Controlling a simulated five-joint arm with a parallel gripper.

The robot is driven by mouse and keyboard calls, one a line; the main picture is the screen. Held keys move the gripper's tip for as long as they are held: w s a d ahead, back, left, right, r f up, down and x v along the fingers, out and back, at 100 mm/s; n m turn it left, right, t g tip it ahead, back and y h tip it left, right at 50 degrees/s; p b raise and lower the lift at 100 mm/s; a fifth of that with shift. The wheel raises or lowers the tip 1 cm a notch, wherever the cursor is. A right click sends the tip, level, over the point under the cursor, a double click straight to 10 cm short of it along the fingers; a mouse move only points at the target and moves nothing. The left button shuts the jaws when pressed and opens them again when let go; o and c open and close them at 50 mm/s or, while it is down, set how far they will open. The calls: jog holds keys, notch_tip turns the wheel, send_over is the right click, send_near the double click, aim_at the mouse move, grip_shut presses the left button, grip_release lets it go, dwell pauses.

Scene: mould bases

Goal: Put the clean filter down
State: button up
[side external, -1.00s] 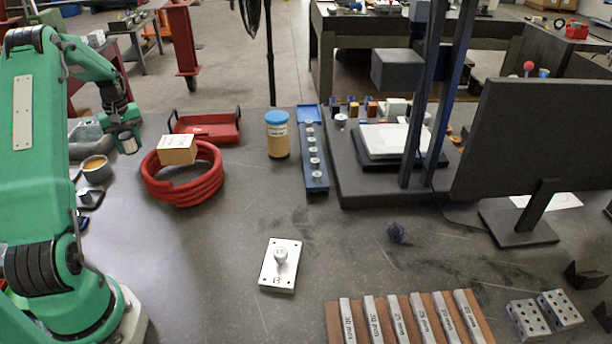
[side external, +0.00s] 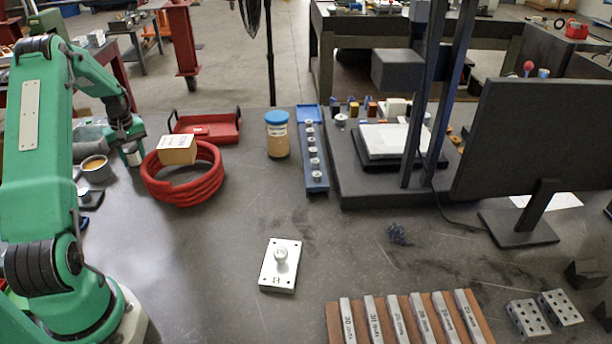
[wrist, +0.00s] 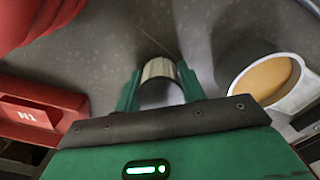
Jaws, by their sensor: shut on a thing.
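My gripper (wrist: 160,88) is shut on a short, pale, ribbed cylinder, the filter (wrist: 160,69), held between the green fingers. In the side external view, my gripper (side external: 131,145) is at the left, with the filter (side external: 132,156) showing below the fingers. It is low over the grey bench, left of the red hose coil. I cannot tell whether its lower end touches the bench. The side of the filter facing my palm is partly hidden.
A pale cup with orange contents (side external: 95,168) stands close left of the filter. A red tray (side external: 228,128) lies behind. A white plate with a knob (side external: 268,272) lies in front. The bench between is clear.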

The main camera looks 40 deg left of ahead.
aim_at(131, 149)
jog(key=shift+f, duration=0.1)
jog(key=o, duration=1)
notch_tip(131, 149, up, 12)
jog(key=shift+r, duration=0.15)
jog(key=shift+d, duration=0.1)
dwell(0.5)
